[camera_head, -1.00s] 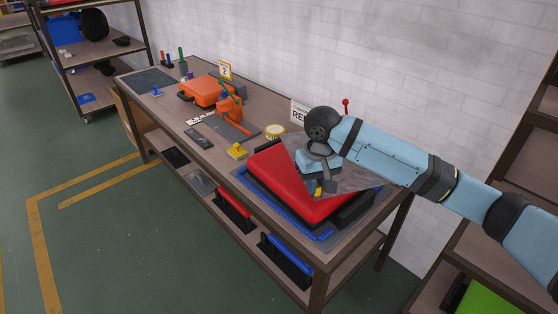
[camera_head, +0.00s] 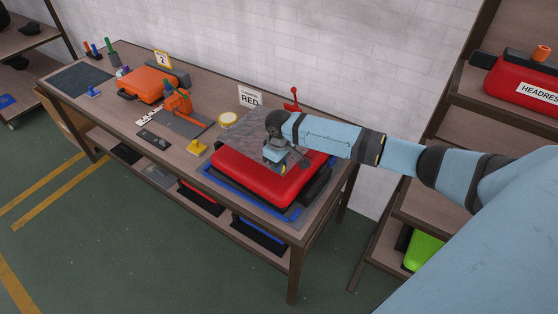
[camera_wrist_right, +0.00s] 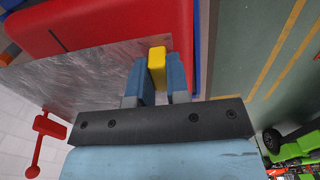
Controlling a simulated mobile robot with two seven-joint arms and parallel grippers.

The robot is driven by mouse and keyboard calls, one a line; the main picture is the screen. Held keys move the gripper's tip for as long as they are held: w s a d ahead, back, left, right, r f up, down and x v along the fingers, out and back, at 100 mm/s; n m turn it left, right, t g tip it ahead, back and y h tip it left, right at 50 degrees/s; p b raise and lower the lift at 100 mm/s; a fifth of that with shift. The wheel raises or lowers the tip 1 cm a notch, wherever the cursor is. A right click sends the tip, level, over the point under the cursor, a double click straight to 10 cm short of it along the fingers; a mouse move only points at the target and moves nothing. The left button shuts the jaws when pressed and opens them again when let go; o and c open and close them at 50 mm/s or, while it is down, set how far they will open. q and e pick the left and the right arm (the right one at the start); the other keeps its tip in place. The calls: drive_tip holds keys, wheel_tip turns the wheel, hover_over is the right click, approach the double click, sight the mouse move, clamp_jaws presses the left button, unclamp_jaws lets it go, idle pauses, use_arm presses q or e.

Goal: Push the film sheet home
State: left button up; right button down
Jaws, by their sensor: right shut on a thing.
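The film sheet (camera_head: 243,135) is a thin, see-through grey sheet with creases. It lies over the back part of a red cushion (camera_head: 250,178), partly hidden by my right arm. In the right wrist view the film sheet (camera_wrist_right: 85,85) fills the left, along the red cushion (camera_wrist_right: 120,18). My right gripper (camera_head: 280,166) is over the cushion at the sheet's front side. In the right wrist view its blue fingers (camera_wrist_right: 158,75) are shut on a yellow tab (camera_wrist_right: 157,62) at the sheet's edge. Whether the sheet touches the cushion everywhere cannot be told. My left gripper is not in view.
The cushion sits on a black base with a blue frame (camera_head: 257,207) at the bench's right end. A red lever (camera_head: 293,98) and a "RED" sign (camera_head: 250,97) stand behind. Shelves (camera_head: 455,125) stand right.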

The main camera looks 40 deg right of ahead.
sight(279, 185)
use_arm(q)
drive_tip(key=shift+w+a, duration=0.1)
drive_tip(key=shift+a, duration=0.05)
use_arm(e)
drive_tip(key=shift+f, duration=0.35)
wheel_tip(279, 185, down, 2)
drive_tip(key=shift+f+b, duration=0.15)
drive_tip(key=shift+b, duration=0.3)
drive_tip(key=shift+f, duration=0.8)
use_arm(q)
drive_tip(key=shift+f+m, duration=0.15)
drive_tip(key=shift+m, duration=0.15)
use_arm(e)
drive_tip(key=shift+r, duration=0.1)
drive_tip(key=shift+p, duration=0.35)
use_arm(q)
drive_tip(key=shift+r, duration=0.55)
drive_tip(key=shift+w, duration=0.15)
